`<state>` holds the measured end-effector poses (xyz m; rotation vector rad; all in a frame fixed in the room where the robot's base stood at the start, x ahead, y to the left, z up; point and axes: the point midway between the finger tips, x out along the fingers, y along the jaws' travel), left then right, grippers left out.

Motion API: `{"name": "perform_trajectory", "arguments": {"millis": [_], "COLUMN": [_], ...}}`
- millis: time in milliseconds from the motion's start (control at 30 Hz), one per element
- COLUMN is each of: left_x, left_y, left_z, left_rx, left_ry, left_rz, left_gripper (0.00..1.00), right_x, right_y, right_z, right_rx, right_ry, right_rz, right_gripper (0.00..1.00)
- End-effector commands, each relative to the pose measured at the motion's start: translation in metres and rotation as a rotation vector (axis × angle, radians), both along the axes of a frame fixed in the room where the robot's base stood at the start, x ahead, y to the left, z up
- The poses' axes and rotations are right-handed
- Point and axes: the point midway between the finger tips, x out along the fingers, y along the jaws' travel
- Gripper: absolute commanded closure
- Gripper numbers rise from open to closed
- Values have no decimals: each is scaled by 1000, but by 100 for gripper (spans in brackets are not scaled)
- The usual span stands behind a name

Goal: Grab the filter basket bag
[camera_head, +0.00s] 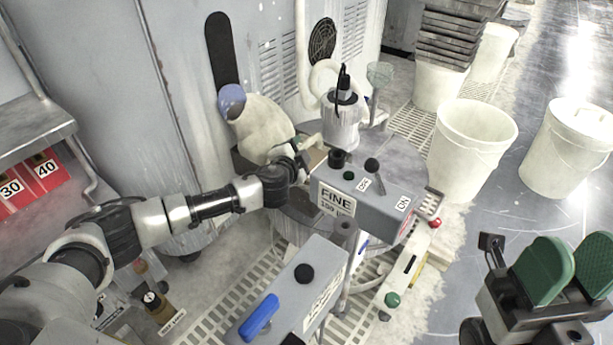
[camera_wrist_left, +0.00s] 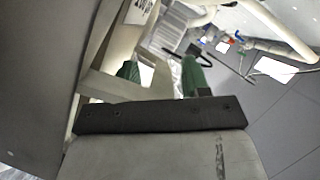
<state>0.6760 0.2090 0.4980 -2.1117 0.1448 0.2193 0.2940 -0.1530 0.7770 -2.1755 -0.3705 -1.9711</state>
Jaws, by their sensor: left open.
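A cream-white cloth-like bag (camera_head: 262,128), which looks like the filter basket bag, sits beside the grey machine cabinet, left of the round platen machine. A blue round piece is at its upper left. My left gripper (camera_head: 308,156) is just right of and below the bag, partly hidden by the grey control box. In the left wrist view its green fingertips (camera_wrist_left: 161,74) stand apart, with a small bright patch between them that I cannot identify. I cannot tell whether it touches the bag. My right gripper (camera_head: 571,268) is at the lower right, its green pads apart and empty.
A grey control box labelled FINE (camera_head: 350,192) stands close to my left gripper. Another box with a blue handle (camera_head: 258,318) is in front. White buckets (camera_head: 470,150) stand to the right, with stacked dark trays (camera_head: 450,38) behind.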

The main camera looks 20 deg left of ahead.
Motion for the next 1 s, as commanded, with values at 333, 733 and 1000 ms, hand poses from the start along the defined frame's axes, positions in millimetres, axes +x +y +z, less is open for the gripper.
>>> {"name": "perform_trajectory", "arguments": {"millis": [333,733,1000], "left_x": [5,5,5], "left_y": [0,0,0], "left_z": [0,0,1], "left_rx": [-1,-1,-1], "left_ry": [-1,0,-2], "left_rz": [-1,0,0], "left_gripper": [61,100,100], "right_x": [1,1,1], "right_y": [0,0,0], "right_z": [2,1,2], "right_rx": [-1,-1,0], "right_ry": [-7,-6,-5], "right_rz": [0,0,0], "right_gripper": [57,57,57]}}
